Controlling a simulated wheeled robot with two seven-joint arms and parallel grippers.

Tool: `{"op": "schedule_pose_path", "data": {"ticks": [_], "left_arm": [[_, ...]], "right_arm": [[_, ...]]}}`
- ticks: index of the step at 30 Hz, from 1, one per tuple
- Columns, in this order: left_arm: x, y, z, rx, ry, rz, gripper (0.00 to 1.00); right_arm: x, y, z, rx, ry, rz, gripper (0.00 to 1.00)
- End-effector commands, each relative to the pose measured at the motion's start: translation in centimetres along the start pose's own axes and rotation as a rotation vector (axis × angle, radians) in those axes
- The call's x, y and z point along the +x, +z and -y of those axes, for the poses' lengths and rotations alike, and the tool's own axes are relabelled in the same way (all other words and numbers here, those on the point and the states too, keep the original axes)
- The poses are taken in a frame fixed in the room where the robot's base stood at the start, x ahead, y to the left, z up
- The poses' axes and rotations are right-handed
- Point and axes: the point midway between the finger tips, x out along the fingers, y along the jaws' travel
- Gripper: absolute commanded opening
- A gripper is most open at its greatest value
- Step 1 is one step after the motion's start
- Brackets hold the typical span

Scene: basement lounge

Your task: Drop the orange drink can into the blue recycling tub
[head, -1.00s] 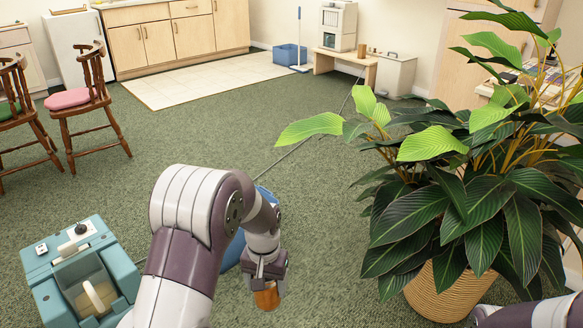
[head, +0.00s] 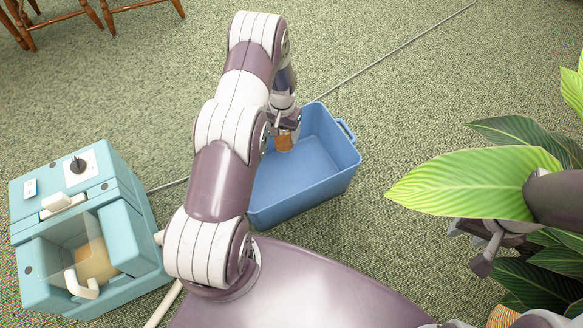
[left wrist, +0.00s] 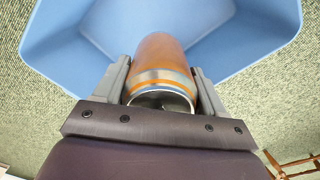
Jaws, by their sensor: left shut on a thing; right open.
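The orange drink can (head: 284,142) is held in my left gripper (head: 285,128). In the left wrist view the can (left wrist: 162,62) sits between the two fingers of my left gripper (left wrist: 160,85), its silver end towards the camera. The blue recycling tub (head: 325,180) stands on the carpet; in the head view the can shows over its far left part. In the left wrist view the tub (left wrist: 60,50) lies beyond the can. The tub's inside looks empty where visible; my left arm hides its left side. My right gripper (head: 480,245) is open and empty at the right, partly behind a leaf.
A teal machine (head: 90,230) stands on the floor left of the tub. A leafy plant (head: 480,185) is at the right, its leaves around my right arm. A cable (head: 400,45) runs across the carpet.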

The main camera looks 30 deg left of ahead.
Motion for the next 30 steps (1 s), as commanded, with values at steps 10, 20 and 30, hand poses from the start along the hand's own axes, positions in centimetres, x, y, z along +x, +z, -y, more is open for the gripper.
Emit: {"op": "schedule_pose_path", "data": {"ticks": [10,20,30], "left_arm": [[4.4,0.0,0.2,-0.001,0.0,-0.001,0.41],[6.3,0.0,0.2,0.0,0.0,-0.001,0.41],[6.2,0.0,0.2,0.0,0.0,-0.001,1.0]], "right_arm": [[3.9,0.5,0.0,0.0,0.0,0.0,0.43],[5.6,0.7,0.0,0.0,0.0,0.0,0.43],[5.6,0.6,0.0,0.0,0.0,0.0,0.43]]}}
